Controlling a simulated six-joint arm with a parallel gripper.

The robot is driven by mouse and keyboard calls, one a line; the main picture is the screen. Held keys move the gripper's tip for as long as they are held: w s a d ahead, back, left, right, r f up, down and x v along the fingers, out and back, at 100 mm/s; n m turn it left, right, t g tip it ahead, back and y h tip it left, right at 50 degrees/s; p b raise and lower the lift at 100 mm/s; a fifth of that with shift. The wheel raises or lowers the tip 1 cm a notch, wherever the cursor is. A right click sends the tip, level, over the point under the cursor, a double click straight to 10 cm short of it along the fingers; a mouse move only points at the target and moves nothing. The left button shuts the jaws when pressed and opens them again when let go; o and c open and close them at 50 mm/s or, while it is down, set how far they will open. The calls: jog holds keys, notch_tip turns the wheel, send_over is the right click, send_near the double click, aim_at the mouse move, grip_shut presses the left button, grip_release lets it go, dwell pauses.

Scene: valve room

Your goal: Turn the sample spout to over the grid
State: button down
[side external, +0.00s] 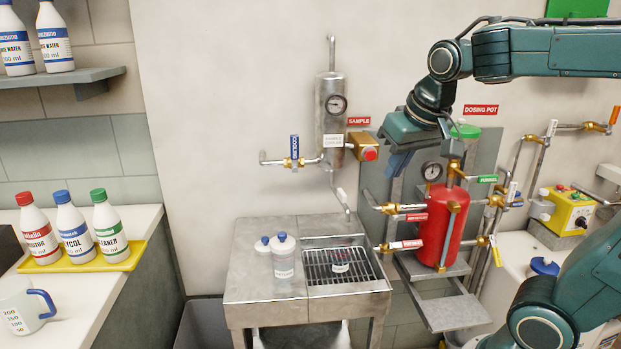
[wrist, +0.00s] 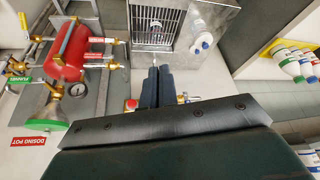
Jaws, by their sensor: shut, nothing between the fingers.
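The sample spout (side external: 340,193) is a thin bent steel tube hanging below the steel sample cooler (side external: 331,120) in the side view. Its tip points down near the back edge of the bench, and I cannot tell whether it is over the grid. The grid (side external: 318,268) is a dark grating set in the right part of the steel bench; it also shows in the wrist view (wrist: 148,20). My gripper (side external: 397,163) is shut and empty, right of the cooler and apart from the spout. In the wrist view my gripper (wrist: 156,72) points toward the grid, and its fingers may hide the spout.
A clear labelled vessel (side external: 341,258) stands on the grid. Blue-capped bottles (side external: 284,262) stand left of it. The red dosing pot (side external: 444,225) with valves and pipes crowds the right. A blue-handled valve (side external: 294,152) is left of the cooler. The wall left of the spout is clear.

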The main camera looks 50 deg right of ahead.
jog(key=w+d+f+t+y, duration=0.1)
jog(key=w+d+f, duration=0.1)
jog(key=d, duration=0.5)
jog(key=w+d+f+m+y, duration=0.1)
jog(key=w+d+f, duration=0.2)
jog(key=d, duration=0.4)
jog(key=w+d+f+t+y, duration=0.1)
jog(key=w+d+f, duration=0.2)
jog(key=d, duration=0.4)
jog(key=shift+w+f+m+t+y, duration=0.15)
jog(key=shift+w+m+t+y, duration=0.15)
jog(key=shift+w, duration=0.2)
jog(key=shift+a+f, duration=0.1)
send_near(339, 199)
jog(key=d+f, duration=0.4)
jog(key=shift+w+a+f, duration=0.1)
jog(key=shift+w+a, duration=0.5)
jog(key=shift+a, duration=0.2)
jog(key=shift+w+a+f, duration=0.15)
jog(key=shift+w+a, duration=0.45)
jog(key=shift+a, duration=0.15)
